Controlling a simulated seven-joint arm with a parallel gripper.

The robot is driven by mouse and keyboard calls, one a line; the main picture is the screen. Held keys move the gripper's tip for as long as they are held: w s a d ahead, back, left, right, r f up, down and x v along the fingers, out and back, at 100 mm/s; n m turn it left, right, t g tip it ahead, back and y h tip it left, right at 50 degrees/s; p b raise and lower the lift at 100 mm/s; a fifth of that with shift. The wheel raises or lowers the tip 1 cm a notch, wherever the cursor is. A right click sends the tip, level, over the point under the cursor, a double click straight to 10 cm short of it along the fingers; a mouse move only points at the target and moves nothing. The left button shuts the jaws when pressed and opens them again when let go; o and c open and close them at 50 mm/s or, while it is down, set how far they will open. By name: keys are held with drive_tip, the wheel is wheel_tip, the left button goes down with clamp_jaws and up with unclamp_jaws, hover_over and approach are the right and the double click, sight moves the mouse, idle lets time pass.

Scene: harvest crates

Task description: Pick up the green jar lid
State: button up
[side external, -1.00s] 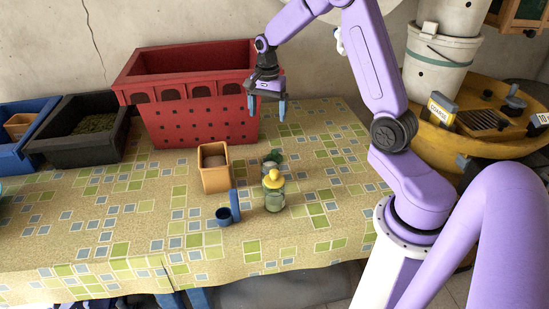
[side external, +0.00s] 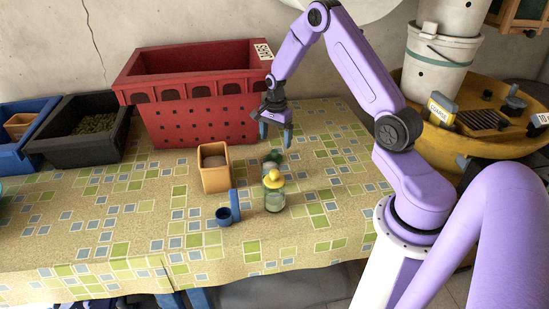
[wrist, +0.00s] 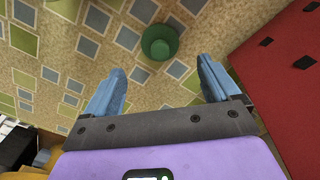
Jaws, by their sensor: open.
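The green jar lid (wrist: 160,42) is a round green disc with a raised centre, seen from above in the wrist view. It lies just beyond my fingertips, roughly centred between them. In the side view the green lid (side external: 274,156) shows behind a yellow-topped glass jar (side external: 274,192), which partly hides what is under it. My gripper (side external: 275,135) is open and empty, pointing down a little above the lid. In the wrist view my gripper (wrist: 162,72) has its two blue fingers well apart, with nothing between them.
The cloth to the right is clear.

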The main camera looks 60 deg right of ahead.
sight(274, 150)
drive_tip(key=shift+a+f, duration=0.15)
drive_tip(key=shift+f, duration=1.5)
drive_tip(key=shift+a+f, duration=0.15)
drive_tip(key=shift+f, duration=1.45)
drive_tip(key=c, duration=1.1)
